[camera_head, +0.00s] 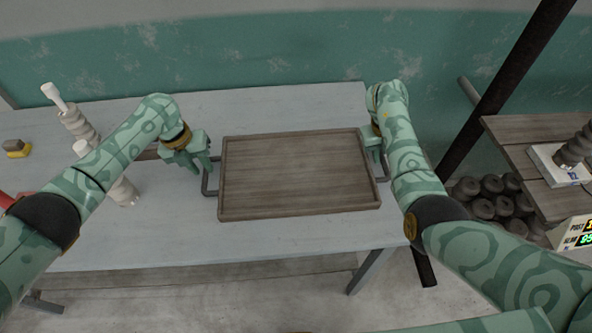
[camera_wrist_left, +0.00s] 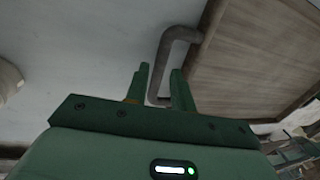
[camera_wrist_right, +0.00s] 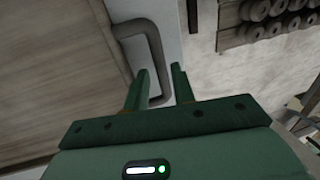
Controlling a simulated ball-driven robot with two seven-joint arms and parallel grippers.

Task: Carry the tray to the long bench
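The tray (camera_head: 300,175) is a brown wooden rectangle with a low rim and a dark bar handle at each short end. It appears to lie flat and empty on the pale blue-grey table (camera_head: 290,240), near its right end. My left gripper (camera_head: 207,170) is at the left handle (camera_wrist_left: 163,62); its two fingers stand apart with the bar between them. My right gripper (camera_head: 378,160) is at the right handle (camera_wrist_right: 158,62), also with parted fingers on either side of the bar. Which surface is the long bench, I cannot tell for certain.
A slatted wooden bench (camera_head: 515,150) stands at the right, with a white scale (camera_head: 556,165) on it and dark round lumps (camera_head: 487,190) beside it. A dark post (camera_head: 500,95) rises between. Pale bottle-like items (camera_head: 75,125) stand on the table's left.

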